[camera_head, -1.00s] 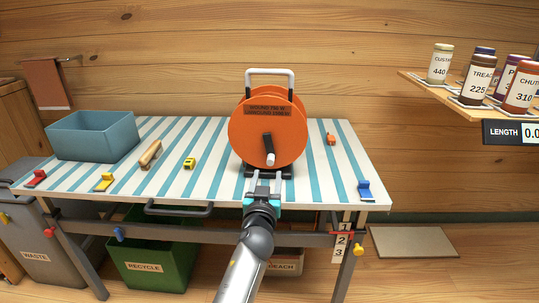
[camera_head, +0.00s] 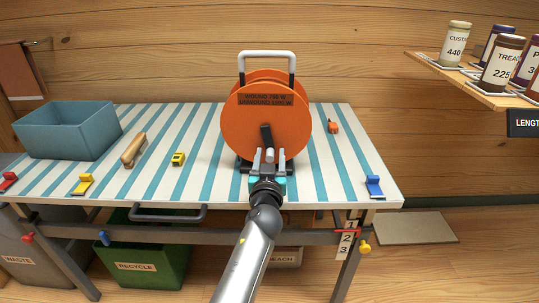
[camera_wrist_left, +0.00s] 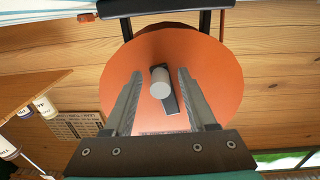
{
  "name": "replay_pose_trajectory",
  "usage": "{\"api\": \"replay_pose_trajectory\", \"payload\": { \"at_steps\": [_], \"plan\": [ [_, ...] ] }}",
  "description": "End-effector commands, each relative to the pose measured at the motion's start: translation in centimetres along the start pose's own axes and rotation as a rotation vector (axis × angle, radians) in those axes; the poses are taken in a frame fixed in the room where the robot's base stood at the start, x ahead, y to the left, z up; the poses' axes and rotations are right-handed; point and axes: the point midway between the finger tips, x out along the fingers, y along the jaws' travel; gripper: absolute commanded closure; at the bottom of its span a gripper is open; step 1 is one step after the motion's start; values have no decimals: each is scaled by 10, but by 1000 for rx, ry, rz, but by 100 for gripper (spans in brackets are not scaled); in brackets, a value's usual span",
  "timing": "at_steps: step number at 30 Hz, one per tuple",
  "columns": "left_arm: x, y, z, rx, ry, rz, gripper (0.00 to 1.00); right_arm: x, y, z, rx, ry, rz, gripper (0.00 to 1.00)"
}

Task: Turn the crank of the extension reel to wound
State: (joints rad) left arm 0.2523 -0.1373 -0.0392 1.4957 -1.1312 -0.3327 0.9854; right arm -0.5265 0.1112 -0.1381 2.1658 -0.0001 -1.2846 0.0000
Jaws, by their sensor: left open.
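The extension reel (camera_head: 240,125) is an orange disc on a black stand with a white-topped carrying handle (camera_head: 267,54). It stands upright on the striped table. Its black crank arm (camera_head: 265,135) hangs downward from the hub. My left gripper (camera_head: 264,156) is in front of the lower part of the disc, its fingers open on either side of the crank's knob. In the left wrist view the light grey knob (camera_wrist_left: 160,84) sits between the two fingers (camera_wrist_left: 158,95), with a gap to each. My right gripper does not show.
The striped table (camera_head: 215,190) also bears a blue bin (camera_head: 65,135), a wooden-handled tool (camera_head: 133,150), a yellow tape measure (camera_head: 178,158) and a small orange item (camera_head: 333,126). Coloured clamps line the front edge. A jar shelf (camera_head: 470,80) juts out at the right.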

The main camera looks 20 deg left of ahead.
Motion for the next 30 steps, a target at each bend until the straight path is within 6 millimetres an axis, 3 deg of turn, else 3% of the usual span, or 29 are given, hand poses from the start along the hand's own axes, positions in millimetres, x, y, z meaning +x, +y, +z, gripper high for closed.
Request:
{"api": "replay_pose_trajectory", "payload": {
  "at_steps": [2, 16, 30],
  "plan": [
    [0, 0, 0, 0, 0, 0, 46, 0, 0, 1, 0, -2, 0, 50],
    [0, 0, 0, 1, 0, 0, 99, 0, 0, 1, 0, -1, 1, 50],
    [0, 1, 0, 2, 1, 2, 100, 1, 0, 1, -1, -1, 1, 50]
  ]
}}
